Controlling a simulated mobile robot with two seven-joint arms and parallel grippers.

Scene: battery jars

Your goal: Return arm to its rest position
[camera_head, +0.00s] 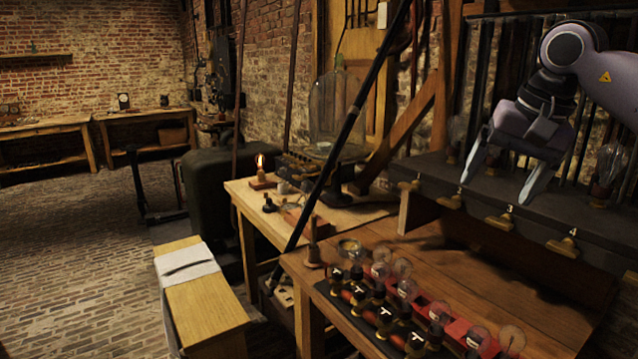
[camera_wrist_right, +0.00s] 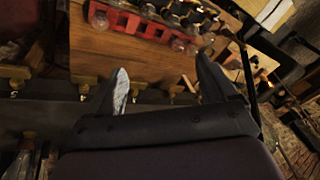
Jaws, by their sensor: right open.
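My right gripper (camera_head: 504,182) is at the upper right of the head view, raised in front of the dark shelf with brass hooks. Its two fingers are spread apart and point down, with nothing between them. In the right wrist view the open fingers (camera_wrist_right: 160,88) also show, with the wooden bench beyond them. My right arm (camera_head: 606,82) comes in from the right edge. My left gripper is not in view.
A red rack with glass jars (camera_head: 408,290) stands on the wooden bench (camera_head: 505,292) below. The dark numbered shelf (camera_head: 480,200) is close to my right gripper. A glass bulb (camera_head: 608,170) stands on it at right. A lit candle (camera_head: 260,170) stands on the farther table.

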